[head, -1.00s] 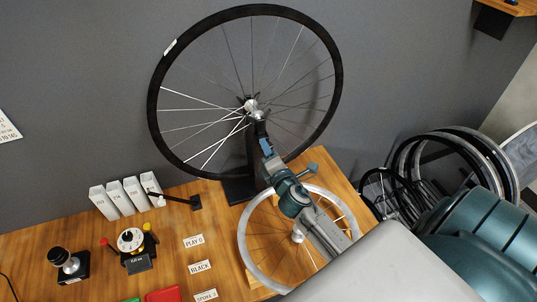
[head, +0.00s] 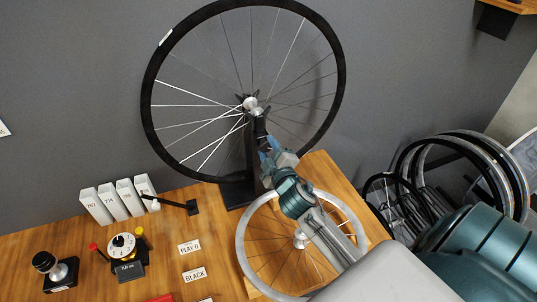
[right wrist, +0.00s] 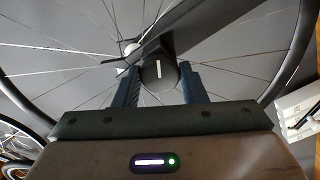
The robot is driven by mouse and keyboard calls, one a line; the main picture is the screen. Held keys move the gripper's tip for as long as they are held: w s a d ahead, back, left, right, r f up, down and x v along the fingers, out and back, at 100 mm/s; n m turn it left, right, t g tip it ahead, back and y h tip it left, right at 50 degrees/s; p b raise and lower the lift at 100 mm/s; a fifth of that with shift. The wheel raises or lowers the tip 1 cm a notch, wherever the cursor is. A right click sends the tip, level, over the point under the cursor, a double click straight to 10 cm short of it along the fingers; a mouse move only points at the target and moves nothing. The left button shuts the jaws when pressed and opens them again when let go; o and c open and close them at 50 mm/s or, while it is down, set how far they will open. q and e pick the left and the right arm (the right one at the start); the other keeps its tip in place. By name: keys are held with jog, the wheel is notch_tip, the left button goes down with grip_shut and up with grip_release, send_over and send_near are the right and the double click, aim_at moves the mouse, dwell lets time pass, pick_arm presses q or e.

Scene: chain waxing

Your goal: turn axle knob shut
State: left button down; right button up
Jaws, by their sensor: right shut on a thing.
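The axle knob (right wrist: 158,74) is a dark round knob with a white line on its face, which stands close to upright in the right wrist view. My right gripper (right wrist: 160,82) is shut on it, one blue finger on each side. In the head view my right gripper (head: 265,143) reaches up to the black stand (head: 253,160) just below the wheel's hub (head: 250,103); the knob is hard to make out there. The black-rimmed wheel (head: 148,110) is upright in the stand. My left gripper is not in view.
A silver-rimmed wheel (head: 241,248) lies on the wooden bench (head: 215,225) under my right arm. White boxes (head: 108,203), a dial device (head: 122,245) and a black-knobbed lever (head: 55,265) stand at the left. Several wheels (head: 410,165) are racked at the right.

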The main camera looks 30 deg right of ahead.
jog(key=m+b, duration=0.2)
jog(key=m, duration=0.2)
jog(key=shift+f+m, duration=0.15)
jog(key=shift+m, duration=0.15)
jog(key=m+b, duration=0.2)
jog(key=m, duration=0.3)
jog(key=shift+b, duration=0.4)
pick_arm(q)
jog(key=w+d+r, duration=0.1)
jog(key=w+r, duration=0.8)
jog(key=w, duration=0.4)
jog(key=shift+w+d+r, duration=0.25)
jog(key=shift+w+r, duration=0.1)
pick_arm(e)
jog(key=shift+m, duration=0.9)
jog(key=o, duration=1)
jog(key=shift+s, duration=0.1)
